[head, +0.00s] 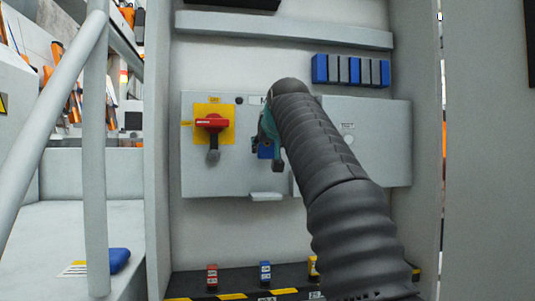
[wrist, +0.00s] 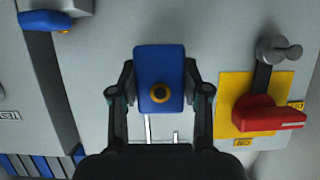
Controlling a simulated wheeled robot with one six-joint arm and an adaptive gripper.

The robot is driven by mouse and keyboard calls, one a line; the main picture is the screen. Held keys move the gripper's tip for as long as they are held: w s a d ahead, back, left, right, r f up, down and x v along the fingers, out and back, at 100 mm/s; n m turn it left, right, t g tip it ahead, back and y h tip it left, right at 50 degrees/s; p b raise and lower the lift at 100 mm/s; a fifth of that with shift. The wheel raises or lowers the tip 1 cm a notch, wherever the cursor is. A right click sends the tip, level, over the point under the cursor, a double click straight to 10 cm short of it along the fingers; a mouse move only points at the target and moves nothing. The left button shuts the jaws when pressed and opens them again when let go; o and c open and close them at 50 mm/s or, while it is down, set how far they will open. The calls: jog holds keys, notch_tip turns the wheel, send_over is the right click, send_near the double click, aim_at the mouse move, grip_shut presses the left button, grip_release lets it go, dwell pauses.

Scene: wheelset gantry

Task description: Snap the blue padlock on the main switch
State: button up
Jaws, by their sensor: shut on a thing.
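My gripper (head: 264,138) is in front of the grey panel, right of the main switch. It is shut on the blue padlock (wrist: 160,68), which shows as a blue body with a dark round spot ringed in tan, between the two fingers in the wrist view. Only a little of this padlock (head: 265,151) shows in the head view.
A row of blue and grey blocks (head: 350,70) sits at the panel's upper right. Small red (head: 212,276), blue (head: 265,272) and yellow pieces stand on the striped ledge below. A grey railing (head: 95,150) stands at left. A blue object (head: 119,259) lies beyond it.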

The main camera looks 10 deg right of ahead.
jog(key=s+a+f+b, duration=0.3)
jog(key=a+f+b, duration=0.1)
jog(key=a+f, duration=0.1)
jog(key=s+a+f+b, duration=0.4)
jog(key=a, duration=0.4)
jog(key=shift+s+a+f, duration=0.15)
jog(key=shift+s+f, duration=0.1)
jog(key=shift+f, duration=0.15)
jog(key=p, duration=0.3)
send_near(214, 188)
jog(key=shift+w+f, duration=1.05)
jog(key=shift+f, duration=0.05)
jog(key=shift+w+p, duration=1.65)
jog(key=shift+w, duration=0.2)
dwell(1.2)
jog(key=o, duration=1.3)
